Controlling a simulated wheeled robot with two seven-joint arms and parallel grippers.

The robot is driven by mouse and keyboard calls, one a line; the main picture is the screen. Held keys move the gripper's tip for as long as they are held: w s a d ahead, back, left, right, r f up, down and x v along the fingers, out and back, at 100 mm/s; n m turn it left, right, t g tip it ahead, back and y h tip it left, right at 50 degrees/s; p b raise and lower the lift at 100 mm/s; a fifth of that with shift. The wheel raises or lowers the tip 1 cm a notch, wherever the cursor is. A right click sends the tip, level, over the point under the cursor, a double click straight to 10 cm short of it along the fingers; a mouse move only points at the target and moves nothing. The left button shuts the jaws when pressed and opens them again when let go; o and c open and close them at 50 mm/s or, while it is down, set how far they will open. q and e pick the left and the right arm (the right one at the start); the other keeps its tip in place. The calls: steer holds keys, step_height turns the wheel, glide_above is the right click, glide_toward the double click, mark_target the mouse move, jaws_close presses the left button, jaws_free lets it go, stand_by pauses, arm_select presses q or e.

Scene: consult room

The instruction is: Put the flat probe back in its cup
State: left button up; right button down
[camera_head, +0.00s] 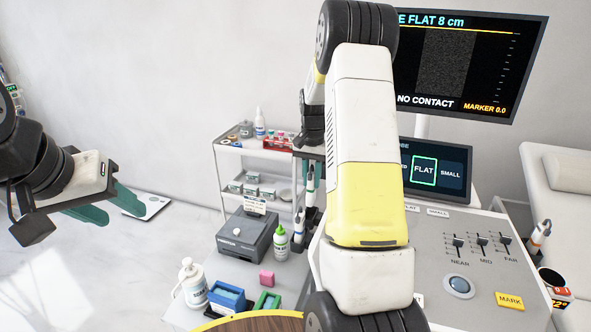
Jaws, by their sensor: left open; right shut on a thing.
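My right arm crosses the middle of the view, and its gripper (311,157) points down left of the arm. It is shut on a probe with a pale body (310,177), which I take to be the flat probe; its lower end is hard to make out. Just below, a second white and dark probe (299,222) stands at the console's left side. My arm hides much of this side, so I cannot tell which cup is the flat probe's or whether the held probe touches one. My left gripper (112,205) is open and empty at the far left, above the floor.
The console (480,275) has sliders and a touch panel (437,170) with FLAT outlined. The monitor (470,60) reads NO CONTACT. Another probe (541,233) stands at the right edge. A shelved cart (235,150), grey box (243,235) and bottles stand left of my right arm.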

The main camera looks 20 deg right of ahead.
mark_target(311, 198)
steer(key=shift+f, duration=3.5)
steer(key=shift+f, duration=0.3)
steer(key=c, duration=1.2)
jaws_free()
steer(key=shift+o, duration=0.2)
